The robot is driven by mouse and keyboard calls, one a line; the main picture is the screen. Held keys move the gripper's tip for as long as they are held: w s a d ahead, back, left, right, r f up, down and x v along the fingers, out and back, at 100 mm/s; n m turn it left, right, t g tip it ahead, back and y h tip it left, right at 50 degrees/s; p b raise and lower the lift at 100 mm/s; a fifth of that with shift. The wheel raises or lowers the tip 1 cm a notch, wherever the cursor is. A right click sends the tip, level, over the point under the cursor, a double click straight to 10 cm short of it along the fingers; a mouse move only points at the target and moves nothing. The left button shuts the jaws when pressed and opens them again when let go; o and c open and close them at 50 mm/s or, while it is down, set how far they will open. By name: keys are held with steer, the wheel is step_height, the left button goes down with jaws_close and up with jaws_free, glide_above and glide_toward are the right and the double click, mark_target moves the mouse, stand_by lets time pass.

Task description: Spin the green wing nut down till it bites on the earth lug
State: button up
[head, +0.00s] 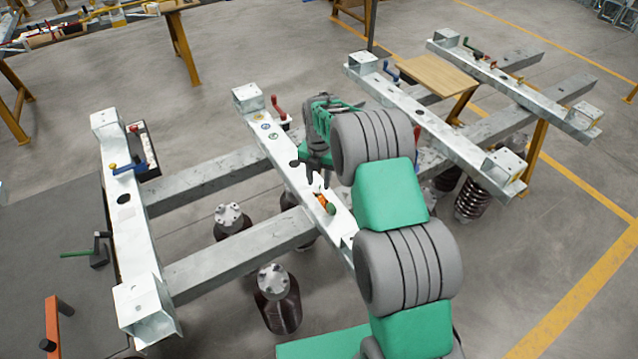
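In the head view a small green part (331,208), which looks like the green wing nut, sits beside a small orange part (321,200) on the middle galvanised beam (342,221). The earth lug cannot be made out at this size. My gripper (308,174) is above the same beam, up and to the left of the green part and apart from it. No object shows in the gripper. My arm covers part of the view to the right, and the finger gap is too small to judge.
Coloured round stickers (266,126) and a red-handled lever (279,110) are farther up the beam. A blue-handled lever (128,168) is on the left beam.

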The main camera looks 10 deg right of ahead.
mark_target(318, 191)
steer(key=shift+f, duration=1.25)
jaws_close()
